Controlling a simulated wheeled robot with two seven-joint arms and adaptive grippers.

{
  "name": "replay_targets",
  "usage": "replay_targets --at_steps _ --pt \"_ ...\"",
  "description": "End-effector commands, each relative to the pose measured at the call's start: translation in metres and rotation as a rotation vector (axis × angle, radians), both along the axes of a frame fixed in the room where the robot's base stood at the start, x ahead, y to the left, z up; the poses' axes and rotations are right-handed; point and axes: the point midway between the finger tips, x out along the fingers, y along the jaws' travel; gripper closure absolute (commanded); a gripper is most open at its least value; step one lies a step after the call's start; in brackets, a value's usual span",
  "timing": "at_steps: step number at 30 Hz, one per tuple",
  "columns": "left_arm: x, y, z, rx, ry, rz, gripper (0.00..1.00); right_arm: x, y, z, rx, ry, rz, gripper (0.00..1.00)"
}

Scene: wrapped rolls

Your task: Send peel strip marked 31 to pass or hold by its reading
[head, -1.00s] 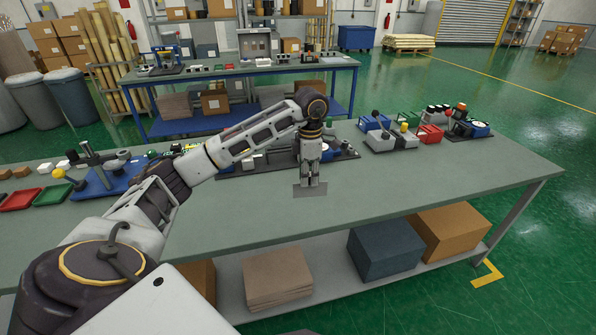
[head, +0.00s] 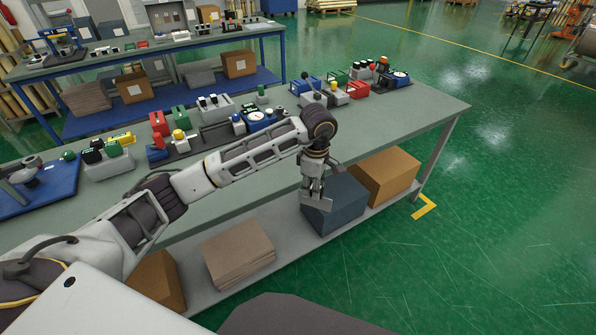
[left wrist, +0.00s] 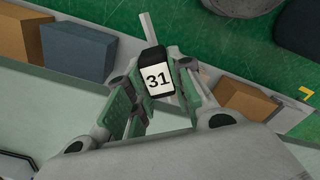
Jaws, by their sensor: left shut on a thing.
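My left gripper (head: 314,188) points down, just off the front edge of the grey workbench (head: 235,190) in the head view. It is shut on the peel strip marked 31 (head: 317,203), which shows there as a small flat grey piece. In the left wrist view the strip (left wrist: 159,79) sits between the green-padded fingers, with a black end and a white label reading 31. A narrow grey length runs on past it. In the head view the strip's marking cannot be read. My right gripper is not in view. No pass or hold sign can be read.
Small red and green devices, a blue round-dial unit (head: 260,121) and another dial unit (head: 400,78) line the bench's back. A blue mat (head: 45,192) lies at left. A dark box (head: 336,208) and brown box (head: 387,175) stand on the lower shelf. The bench front is clear.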

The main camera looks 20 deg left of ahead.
Motion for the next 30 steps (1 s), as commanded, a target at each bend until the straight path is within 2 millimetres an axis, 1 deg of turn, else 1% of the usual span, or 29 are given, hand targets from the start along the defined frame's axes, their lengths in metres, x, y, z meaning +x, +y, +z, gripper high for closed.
replay_targets --at_steps 1,5,10,15,23,30 --pt "-0.003 -0.006 -0.009 0.000 0.003 -0.054 1.00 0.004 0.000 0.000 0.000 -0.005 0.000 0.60" --pt "-0.008 -0.016 -0.029 0.000 0.004 -0.193 1.00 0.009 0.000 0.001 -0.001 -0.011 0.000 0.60" --pt "-0.016 -0.027 -0.055 0.000 0.003 -0.372 1.00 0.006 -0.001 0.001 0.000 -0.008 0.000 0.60" --pt "-0.024 -0.034 -0.080 -0.001 0.003 -0.546 1.00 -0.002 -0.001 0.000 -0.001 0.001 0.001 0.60" --pt "-0.039 -0.039 -0.119 -0.001 0.003 -0.809 1.00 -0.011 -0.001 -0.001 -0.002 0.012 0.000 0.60" --pt "-0.054 -0.035 -0.155 -0.004 0.004 -1.043 1.00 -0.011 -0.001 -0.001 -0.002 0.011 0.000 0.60"
